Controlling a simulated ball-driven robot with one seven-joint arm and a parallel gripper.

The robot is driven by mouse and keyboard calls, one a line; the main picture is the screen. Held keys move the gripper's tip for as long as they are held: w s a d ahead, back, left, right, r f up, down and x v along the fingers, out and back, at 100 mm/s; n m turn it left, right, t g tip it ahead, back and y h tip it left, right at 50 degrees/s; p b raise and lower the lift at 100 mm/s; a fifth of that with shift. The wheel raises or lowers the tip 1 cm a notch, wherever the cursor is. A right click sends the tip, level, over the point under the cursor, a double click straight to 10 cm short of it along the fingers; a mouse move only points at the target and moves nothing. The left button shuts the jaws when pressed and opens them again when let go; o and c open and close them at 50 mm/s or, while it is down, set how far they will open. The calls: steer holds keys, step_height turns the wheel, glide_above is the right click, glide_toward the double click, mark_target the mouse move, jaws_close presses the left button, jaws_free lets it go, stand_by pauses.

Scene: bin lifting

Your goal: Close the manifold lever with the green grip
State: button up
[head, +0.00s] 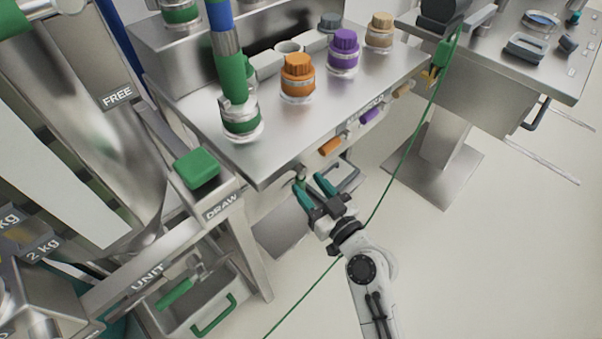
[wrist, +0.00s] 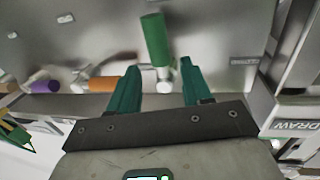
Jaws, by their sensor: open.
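The manifold lever with the green grip (wrist: 155,42) shows in the wrist view, just ahead of and between my fingertips. Its grip points up in that picture, crosswise to the orange and purple lever grips, and a pale round pivot (wrist: 164,86) sits at its lower end. In the head view this lever is mostly hidden near my fingers, under the front edge of the steel manifold bench (head: 268,163). My gripper (head: 309,181) is open, with teal fingers on either side of the lever's line in the wrist view (wrist: 161,67). I cannot tell whether a finger touches it.
Orange (head: 331,146) and purple (head: 370,115) lever grips line the bench front. Green-, orange- and purple-capped fittings stand on top. A green hose (head: 387,180) hangs right of my arm. A frame marked DRAW (head: 222,206) stands left. Open floor lies right.

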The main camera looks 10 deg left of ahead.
mark_target(304, 181)
steer(key=shift+x, duration=2.05)
jaws_close()
